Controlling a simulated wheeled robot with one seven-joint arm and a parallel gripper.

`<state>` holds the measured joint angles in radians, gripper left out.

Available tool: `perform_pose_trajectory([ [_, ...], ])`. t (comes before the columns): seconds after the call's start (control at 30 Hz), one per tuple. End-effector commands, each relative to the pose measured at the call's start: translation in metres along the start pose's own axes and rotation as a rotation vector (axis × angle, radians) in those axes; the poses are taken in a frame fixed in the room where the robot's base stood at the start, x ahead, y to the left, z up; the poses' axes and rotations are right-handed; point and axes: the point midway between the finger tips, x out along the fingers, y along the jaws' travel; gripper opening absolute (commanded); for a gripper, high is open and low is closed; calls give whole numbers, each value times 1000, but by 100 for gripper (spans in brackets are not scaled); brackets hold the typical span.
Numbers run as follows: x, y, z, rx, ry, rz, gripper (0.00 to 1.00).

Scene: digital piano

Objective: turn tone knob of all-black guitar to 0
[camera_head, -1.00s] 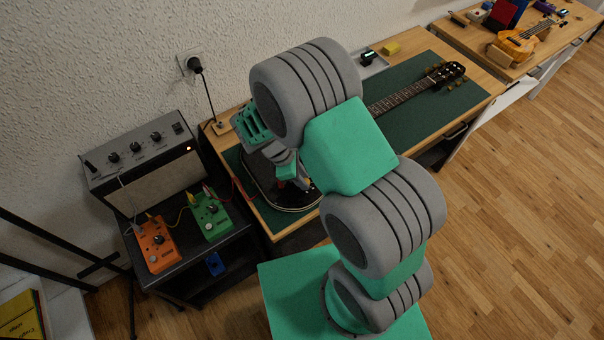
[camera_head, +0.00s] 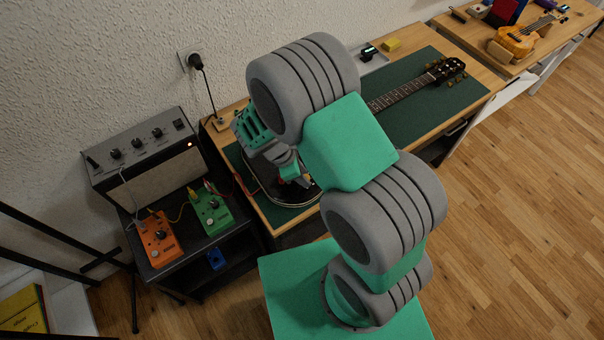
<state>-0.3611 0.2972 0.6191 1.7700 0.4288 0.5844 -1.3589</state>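The guitar lies on the green mat of the workbench. Its neck (camera_head: 401,93) and dark headstock (camera_head: 447,69) point to the upper right. Part of its dark body (camera_head: 276,186) with a pale edge shows below my arm. Most of the body is hidden behind my arm, and I cannot make out the tone knob. My gripper (camera_head: 297,178) is over the guitar body, pointing down, small and partly covered by my wrist. I cannot tell whether it touches anything or how far its fingers are apart.
Left of the workbench (camera_head: 488,91) stand a grey amplifier (camera_head: 150,181), an orange pedal (camera_head: 157,240) and a green pedal (camera_head: 212,212) on a black stand. A red cable runs toward the guitar. A ukulele (camera_head: 522,39) lies on another bench at the upper right.

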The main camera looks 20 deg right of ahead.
Motion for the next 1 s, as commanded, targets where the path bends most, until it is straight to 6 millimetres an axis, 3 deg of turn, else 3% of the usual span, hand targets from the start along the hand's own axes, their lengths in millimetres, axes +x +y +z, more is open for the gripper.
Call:
perform_pose_trajectory([
  [0.2,0,1,0,2,0,1,46],
  [0.47,-4,2,0,3,1,4,46],
  [0.8,-65,2,-1,2,2,6,46],
  [1.0,-79,0,0,2,0,2,46],
])
